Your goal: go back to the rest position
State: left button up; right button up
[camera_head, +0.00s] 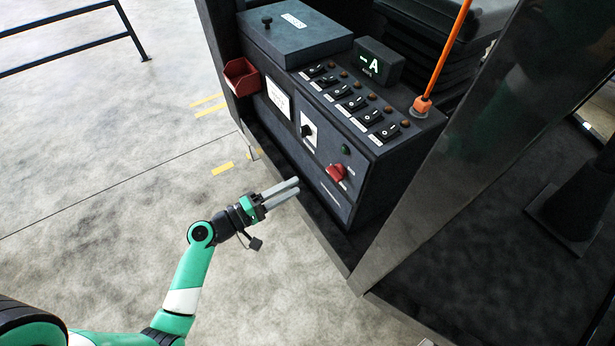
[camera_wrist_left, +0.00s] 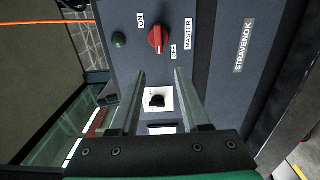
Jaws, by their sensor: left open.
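My left gripper (camera_head: 284,192) reaches in from the lower left in the head view. It is in front of the lower face of the dark control console (camera_head: 262,52), near the red master switch (camera_head: 336,172). In the left wrist view the two fingers (camera_wrist_left: 156,100) are apart with nothing between them held. The red master switch (camera_wrist_left: 158,37) shows beyond the fingertips, between ON and OFF labels. A black knob on a white plate (camera_wrist_left: 157,99) is seen between the fingers. My right gripper is not in view.
The console top carries a row of rocker switches (camera_head: 354,103), a small display (camera_head: 378,61) and an orange pole (camera_head: 444,50). A red bin (camera_head: 241,77) hangs on its left side. A dark cab post (camera_head: 440,150) stands right. The floor at left is clear up to a railing (camera_head: 70,42).

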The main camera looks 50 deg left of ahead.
pick_arm(q)
jog(key=shift+s, duration=0.85)
jog(key=shift+w+r, duration=0.1)
